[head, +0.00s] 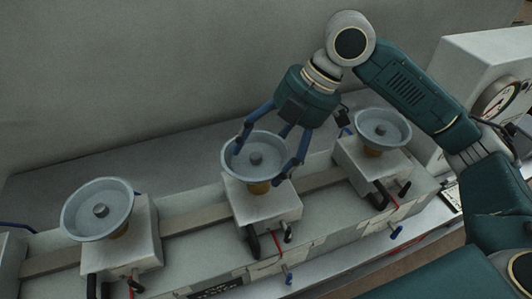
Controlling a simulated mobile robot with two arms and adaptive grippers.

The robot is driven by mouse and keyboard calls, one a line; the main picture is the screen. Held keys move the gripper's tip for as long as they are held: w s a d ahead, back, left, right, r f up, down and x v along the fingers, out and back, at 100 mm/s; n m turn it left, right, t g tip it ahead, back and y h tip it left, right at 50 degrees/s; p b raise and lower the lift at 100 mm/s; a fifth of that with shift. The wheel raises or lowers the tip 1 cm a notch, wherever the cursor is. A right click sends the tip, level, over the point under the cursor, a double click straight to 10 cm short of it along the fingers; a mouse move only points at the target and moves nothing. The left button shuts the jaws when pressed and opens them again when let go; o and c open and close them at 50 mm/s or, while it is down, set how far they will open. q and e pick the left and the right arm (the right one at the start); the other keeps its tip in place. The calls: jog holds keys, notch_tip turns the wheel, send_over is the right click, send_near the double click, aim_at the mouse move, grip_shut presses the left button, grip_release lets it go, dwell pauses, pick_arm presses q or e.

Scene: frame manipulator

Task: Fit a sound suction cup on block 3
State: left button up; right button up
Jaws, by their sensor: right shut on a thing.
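Three pale blue-grey suction cups show, each on its own white block along a long rail. My right gripper (266,163) comes in from the upper right, with its blue fingers shut on the rim of the middle suction cup (268,146). That cup sits over a yellow-brown fitting on the middle block (256,205). The right suction cup (383,129) stands on the right block (365,163). The left suction cup (97,209) stands on the left block (140,245). I cannot read which block is number 3, nor tell whether any cup is damaged. My left gripper is not in view.
A white box with a round dial gauge (497,99) stands at the right. A plain grey wall (130,70) rises behind the rail. Black and red hoses with small levers (280,240) stick out from the fronts of the blocks. A dark label plate (215,291) is at the front bottom.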

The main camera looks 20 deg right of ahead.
jog(key=shift+s+f+b, duration=0.1)
jog(key=shift+f+b, duration=0.2)
jog(key=shift+f, duration=0.25)
pick_arm(q)
jog(key=shift+s+f, duration=0.3)
jog(key=shift+f, duration=0.3)
jog(key=shift+w, duration=0.1)
pick_arm(e)
jog(key=shift+r, duration=0.1)
jog(key=shift+d+p, duration=0.1)
jog(key=shift+p, duration=0.4)
jog(key=shift+c, duration=0.2)
pick_arm(q)
jog(key=shift+w+r, duration=0.5)
jog(key=shift+s, duration=0.15)
jog(key=shift+r, duration=0.15)
jog(key=shift+s+r+p, duration=0.1)
jog(key=shift+r+p, duration=0.2)
jog(key=shift+p, duration=0.2)
